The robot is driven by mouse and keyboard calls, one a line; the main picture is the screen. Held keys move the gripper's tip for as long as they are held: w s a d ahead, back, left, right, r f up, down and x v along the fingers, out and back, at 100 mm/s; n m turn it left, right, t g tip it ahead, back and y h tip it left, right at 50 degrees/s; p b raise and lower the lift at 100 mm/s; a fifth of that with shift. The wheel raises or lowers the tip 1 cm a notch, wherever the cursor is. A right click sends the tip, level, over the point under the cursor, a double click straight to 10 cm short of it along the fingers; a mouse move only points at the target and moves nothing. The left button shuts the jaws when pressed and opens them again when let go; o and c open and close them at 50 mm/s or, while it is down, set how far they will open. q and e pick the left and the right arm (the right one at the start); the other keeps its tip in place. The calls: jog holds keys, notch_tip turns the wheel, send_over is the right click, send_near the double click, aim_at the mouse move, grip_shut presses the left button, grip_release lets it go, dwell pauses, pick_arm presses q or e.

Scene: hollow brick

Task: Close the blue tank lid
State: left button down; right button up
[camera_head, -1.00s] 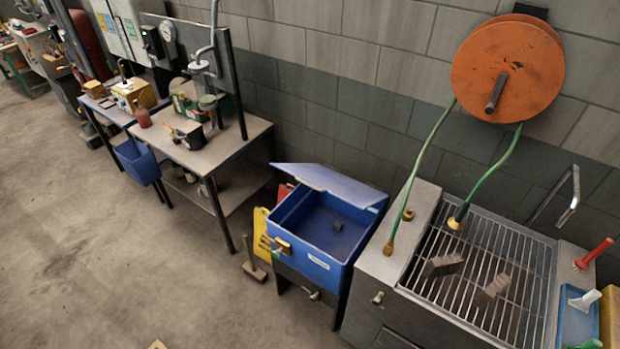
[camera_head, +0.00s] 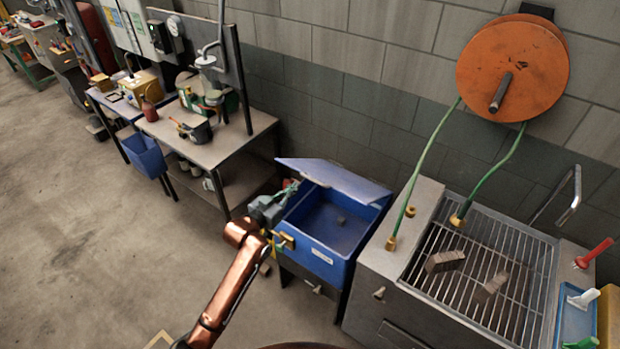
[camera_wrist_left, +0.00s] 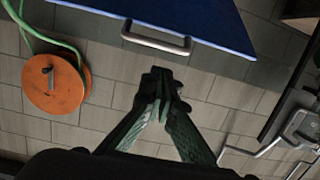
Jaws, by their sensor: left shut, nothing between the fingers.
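The blue tank (camera_head: 318,262) stands between the workbench and the grated sink. Its blue lid (camera_head: 345,182) is raised and tilted up at the back, so the inside shows, with a small dark object on the floor of it. My left gripper (camera_head: 291,188) is at the lid's left edge; I cannot tell from the head view if it touches. In the left wrist view, my left gripper's fingertips (camera_wrist_left: 162,82) are shut and empty, just short of the lid's silver handle (camera_wrist_left: 157,40) and the lid's edge (camera_wrist_left: 225,30). My right gripper is in neither view.
The grated sink (camera_head: 480,280) with two bricks stands right of the tank. A hose reel (camera_head: 512,75) hangs on the wall, its green hoses reaching down to the sink. A workbench (camera_head: 225,145) stands at the left. The floor at the left is open.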

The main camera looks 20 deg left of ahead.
pick_arm(q)
notch_tip(320, 180, up, 3)
jog(key=p, duration=0.1)
send_over(310, 179)
jog(key=shift+s+d+f, duration=0.1)
jog(key=shift+d+f, duration=0.15)
jog(key=shift+d, duration=0.2)
jog(key=f, duration=0.2)
jog(key=s+f+p, duration=0.1)
jog(key=shift+s+a+f, duration=0.1)
jog(key=shift+a+f, duration=0.2)
jog(key=shift+f, duration=0.05)
jog(key=shift+d+f, duration=0.1)
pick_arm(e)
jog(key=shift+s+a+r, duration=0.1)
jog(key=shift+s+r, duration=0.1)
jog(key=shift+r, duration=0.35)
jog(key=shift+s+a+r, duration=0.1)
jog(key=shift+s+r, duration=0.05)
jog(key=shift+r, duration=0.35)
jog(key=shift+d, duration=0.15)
